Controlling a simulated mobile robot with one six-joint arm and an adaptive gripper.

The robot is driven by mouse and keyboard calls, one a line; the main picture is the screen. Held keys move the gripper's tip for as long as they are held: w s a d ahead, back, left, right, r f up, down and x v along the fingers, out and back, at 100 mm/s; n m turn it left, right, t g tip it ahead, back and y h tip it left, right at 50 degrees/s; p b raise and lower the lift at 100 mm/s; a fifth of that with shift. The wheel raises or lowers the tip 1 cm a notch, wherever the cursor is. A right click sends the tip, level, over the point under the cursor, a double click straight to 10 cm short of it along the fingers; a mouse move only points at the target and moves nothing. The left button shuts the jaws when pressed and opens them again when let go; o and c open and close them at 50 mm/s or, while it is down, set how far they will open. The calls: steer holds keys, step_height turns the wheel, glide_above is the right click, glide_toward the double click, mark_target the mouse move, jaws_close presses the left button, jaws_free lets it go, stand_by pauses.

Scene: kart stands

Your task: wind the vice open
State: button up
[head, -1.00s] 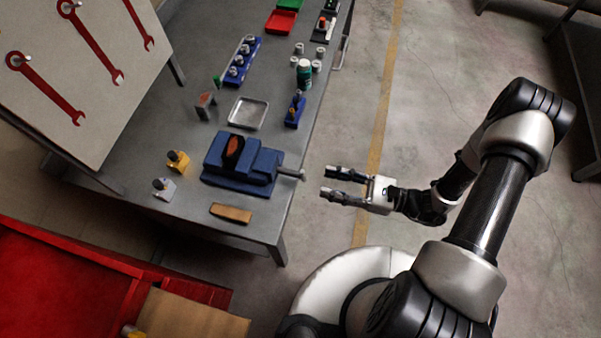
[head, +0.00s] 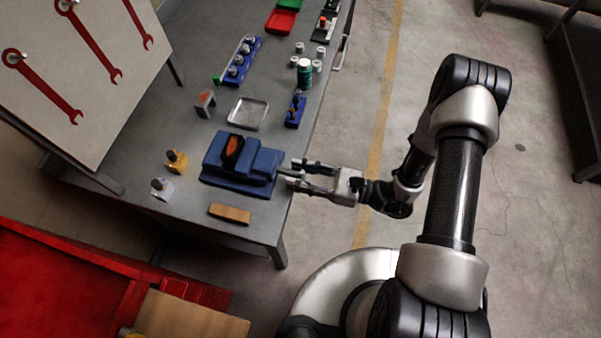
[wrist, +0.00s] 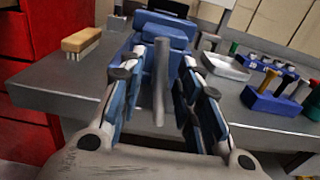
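The blue vice (head: 240,163) stands on the grey workbench near its right edge, and also shows in the wrist view (wrist: 168,32). A rust-orange round piece (head: 232,147) sits at its jaws. The vice's grey handle bar (wrist: 160,85) stands upright at its front. My gripper (head: 297,176) is at the bench edge, in front of the vice. Its two fingers are open, one on each side of the bar, with a visible gap on both sides in the wrist view (wrist: 162,72). In the head view the fingers largely hide the bar.
A wooden brush (head: 230,213) lies beside the vice. A metal tray (head: 247,113), a blue tool holder (head: 296,111) and yellow (head: 176,161) and grey (head: 162,187) blocks stand around it. A red cabinet (head: 70,285) is at lower left.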

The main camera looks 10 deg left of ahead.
jaws_close()
steer(key=shift+m, duration=0.3)
steer(key=m, duration=0.3)
steer(key=shift+m+p, duration=0.3)
steer(key=m, duration=0.4)
steer(key=shift+m, duration=0.3)
steer(key=m+p, duration=0.1)
steer(key=m, duration=0.4)
steer(key=shift+m, duration=0.3)
steer(key=m, duration=0.5)
steer(key=shift+s+m+p, duration=0.1)
steer(key=shift+m+p, duration=0.2)
steer(key=shift+m, duration=0.1)
